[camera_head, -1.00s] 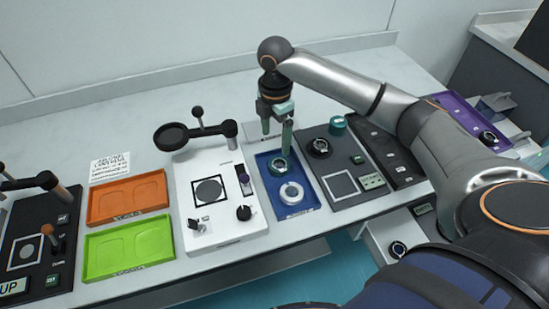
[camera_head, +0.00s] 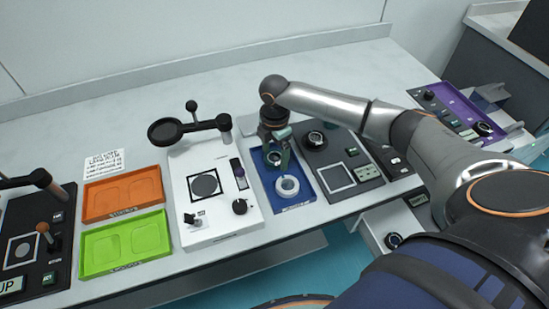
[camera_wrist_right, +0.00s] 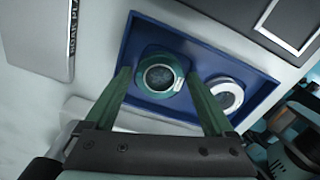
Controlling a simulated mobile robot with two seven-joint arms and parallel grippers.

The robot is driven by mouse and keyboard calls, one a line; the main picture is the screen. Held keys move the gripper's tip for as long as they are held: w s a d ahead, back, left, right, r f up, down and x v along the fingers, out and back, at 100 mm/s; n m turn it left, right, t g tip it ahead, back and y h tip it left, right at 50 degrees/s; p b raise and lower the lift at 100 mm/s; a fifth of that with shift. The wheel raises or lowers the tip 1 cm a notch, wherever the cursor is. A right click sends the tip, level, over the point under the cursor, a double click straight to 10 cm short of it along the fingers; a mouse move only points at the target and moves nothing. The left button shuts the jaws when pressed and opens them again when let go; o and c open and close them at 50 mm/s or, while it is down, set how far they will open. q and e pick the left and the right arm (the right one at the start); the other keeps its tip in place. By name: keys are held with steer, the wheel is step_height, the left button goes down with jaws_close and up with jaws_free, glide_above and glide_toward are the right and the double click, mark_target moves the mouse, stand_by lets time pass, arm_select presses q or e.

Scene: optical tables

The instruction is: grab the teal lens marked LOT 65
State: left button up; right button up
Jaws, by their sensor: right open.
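The teal lens (camera_wrist_right: 160,76) lies in the blue tray (camera_wrist_right: 188,112), beside a white ring-shaped lens (camera_wrist_right: 225,93). Any lot marking on the teal lens is too small to read. My right gripper (camera_wrist_right: 162,82) is open, with its two green fingers on either side of the teal lens in the wrist view. In the head view my right gripper (camera_head: 277,158) is low over the back part of the blue tray and mostly hides the teal lens. The white lens (camera_head: 287,186) sits in front of it. My left gripper does not show.
A white device (camera_head: 212,205) with a round mirror on an arm (camera_head: 165,132) stands left of the tray. A dark grey device (camera_head: 338,178) stands to its right. Orange (camera_head: 122,192) and green (camera_head: 124,246) trays lie further left. A purple tray (camera_head: 455,105) is at the far right.

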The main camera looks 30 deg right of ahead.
steer(key=shift+c, duration=0.3)
steer(key=c, duration=1)
steer(key=shift+c, duration=0.6)
steer(key=shift+r, duration=0.1)
